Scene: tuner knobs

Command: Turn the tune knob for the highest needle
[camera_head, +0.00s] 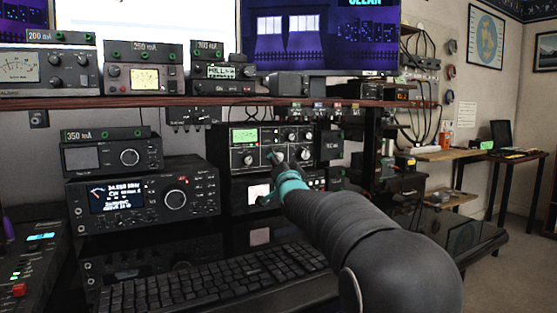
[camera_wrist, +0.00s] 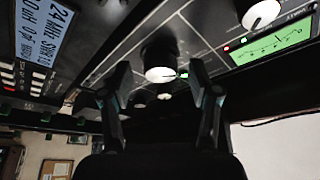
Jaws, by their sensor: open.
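The tuner (camera_head: 238,165) is a black front panel with a lit green meter (camera_head: 244,136) and several knobs. In the wrist view the green meter (camera_wrist: 270,44) shows a thin needle over a scale. A dark knob with a white face and a small green mark (camera_wrist: 160,73) lies between my fingertips. I cannot read which label belongs to it. My gripper (camera_wrist: 159,80) is open, with one finger on each side of this knob; I cannot tell whether they touch it. In the head view my gripper (camera_head: 277,160) is at the panel, its tips partly hiding the lower knobs.
Another white-faced knob (camera_wrist: 262,14) sits beside the meter, and more knobs lie close by. A second radio (camera_head: 262,192) is right below the tuner. A shelf (camera_head: 200,102) with more radios runs above. A keyboard (camera_head: 220,277) lies on the desk in front.

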